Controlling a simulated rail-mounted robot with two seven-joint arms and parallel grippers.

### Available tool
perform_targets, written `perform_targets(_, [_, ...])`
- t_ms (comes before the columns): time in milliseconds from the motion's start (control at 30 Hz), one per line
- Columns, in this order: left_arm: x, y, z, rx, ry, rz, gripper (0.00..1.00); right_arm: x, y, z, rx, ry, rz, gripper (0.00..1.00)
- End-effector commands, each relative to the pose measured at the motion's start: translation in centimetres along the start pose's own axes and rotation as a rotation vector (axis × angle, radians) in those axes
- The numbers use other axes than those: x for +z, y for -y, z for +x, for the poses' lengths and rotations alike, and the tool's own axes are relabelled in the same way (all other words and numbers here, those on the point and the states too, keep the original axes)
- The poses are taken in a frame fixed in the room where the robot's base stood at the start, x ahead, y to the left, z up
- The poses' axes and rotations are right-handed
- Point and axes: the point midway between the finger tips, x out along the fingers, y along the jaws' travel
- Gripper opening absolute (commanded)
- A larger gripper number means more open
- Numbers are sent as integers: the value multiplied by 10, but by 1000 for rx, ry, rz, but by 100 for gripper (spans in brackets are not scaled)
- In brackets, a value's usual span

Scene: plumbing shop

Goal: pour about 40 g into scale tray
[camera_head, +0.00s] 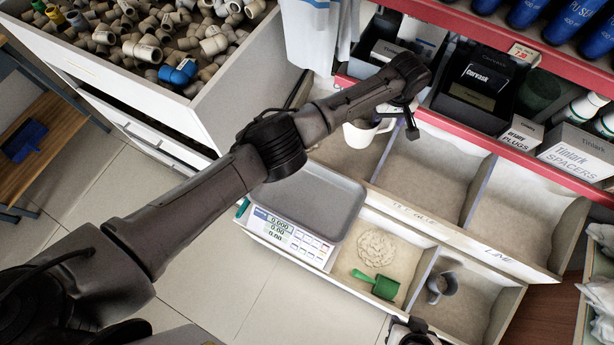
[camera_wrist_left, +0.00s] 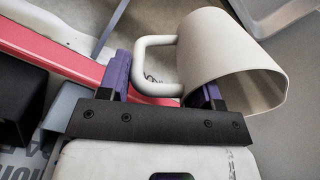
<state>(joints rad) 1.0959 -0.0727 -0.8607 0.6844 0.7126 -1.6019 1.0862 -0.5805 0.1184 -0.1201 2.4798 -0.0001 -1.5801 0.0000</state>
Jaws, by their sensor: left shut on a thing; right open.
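The scale (camera_head: 290,236) has a grey tray (camera_head: 312,200) that looks empty, and its display shows zeros. A white mug (camera_head: 360,135) hangs behind the scale tray, partly hidden by my left arm. My left gripper (camera_head: 404,118) is shut on the mug's handle. In the left wrist view the mug (camera_wrist_left: 222,62) is tilted in the picture, its handle (camera_wrist_left: 156,64) between the purple fingers (camera_wrist_left: 165,85). My right gripper (camera_head: 412,332) is open at the bottom edge, only partly in view.
A red shelf (camera_head: 480,40) carries boxes and bottles. A crate (camera_head: 215,85) of pipe fittings stands at the upper left.

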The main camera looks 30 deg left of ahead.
Motion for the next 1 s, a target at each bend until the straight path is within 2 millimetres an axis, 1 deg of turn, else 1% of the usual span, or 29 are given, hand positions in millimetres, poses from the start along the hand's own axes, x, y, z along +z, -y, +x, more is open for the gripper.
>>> perform_targets(33, [12,-8,23,-1,9,-15,24,1,0,4,-1,0,1,43])
perform_targets(100, [24,-15,48,-2,8,-33,24,2,0,7,-1,-1,1,43])
perform_targets(200, [42,-22,77,0,6,-50,24,3,0,9,-1,-1,1,43])
perform_targets(300, [60,-27,101,0,5,-57,24,3,1,11,-1,-1,1,43])
perform_targets(400, [74,-30,118,1,2,-60,24,4,1,13,-1,-1,1,43])
perform_targets(500, [85,-31,129,1,1,-59,24,4,1,14,0,-1,1,43])
perform_targets(633, [93,-33,137,2,0,-59,24,4,0,14,0,0,0,43])
perform_targets(800, [96,-33,140,2,-1,-60,24,4,0,14,2,0,-2,43])
perform_targets(967, [96,-33,140,2,-1,-59,24,5,-1,14,3,0,-4,43])
perform_targets(1000, [96,-33,137,-6,-1,-53,24,4,-1,12,3,0,-4,43])
